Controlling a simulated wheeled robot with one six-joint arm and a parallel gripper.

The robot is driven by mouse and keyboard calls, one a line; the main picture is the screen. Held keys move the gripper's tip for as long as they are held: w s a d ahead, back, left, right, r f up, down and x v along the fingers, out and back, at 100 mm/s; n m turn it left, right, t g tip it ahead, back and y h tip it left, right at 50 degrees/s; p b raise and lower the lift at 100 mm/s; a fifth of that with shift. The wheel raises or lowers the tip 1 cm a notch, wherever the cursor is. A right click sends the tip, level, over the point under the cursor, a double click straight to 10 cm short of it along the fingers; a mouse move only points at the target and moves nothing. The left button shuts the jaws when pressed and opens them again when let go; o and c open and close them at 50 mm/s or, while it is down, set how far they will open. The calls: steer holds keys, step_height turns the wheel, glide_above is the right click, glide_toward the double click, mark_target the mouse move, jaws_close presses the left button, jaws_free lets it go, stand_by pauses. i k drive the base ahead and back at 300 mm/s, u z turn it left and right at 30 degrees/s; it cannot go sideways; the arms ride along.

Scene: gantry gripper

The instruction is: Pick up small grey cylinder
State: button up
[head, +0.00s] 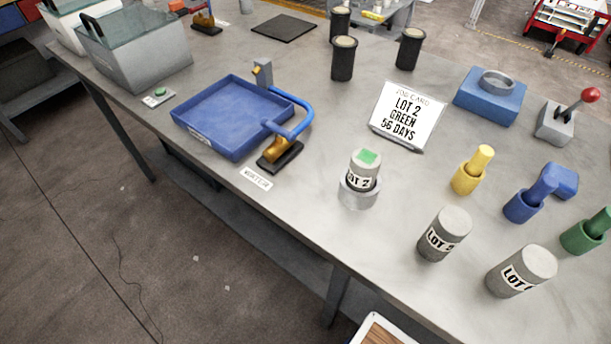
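Several grey concrete-like cylinders stand upright on the grey bench in the head view. One grey cylinder with a green patch on top (365,164) carries a label that appears to read LOT 2 and sits in a short grey round holder (358,194). A second grey cylinder (449,221) stands to its lower right, its LOT label number unclear. A third, larger-looking grey cylinder (527,259) stands further right near the front edge, its label number cut off by the curve. My gripper is not in this view.
A job card (408,117) reads LOT 2 GREEN 56 DAYS. A blue tray (222,112) with a blue hose beside it lies left. Yellow (466,180), blue (522,207) and green (580,238) holders stand right. Black canisters (343,62) stand behind. Bench space left of the card is clear.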

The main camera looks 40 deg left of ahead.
mark_target(365, 162)
steer(key=z, duration=0.9)
steer(key=k, duration=0.95)
steer(key=u, duration=1)
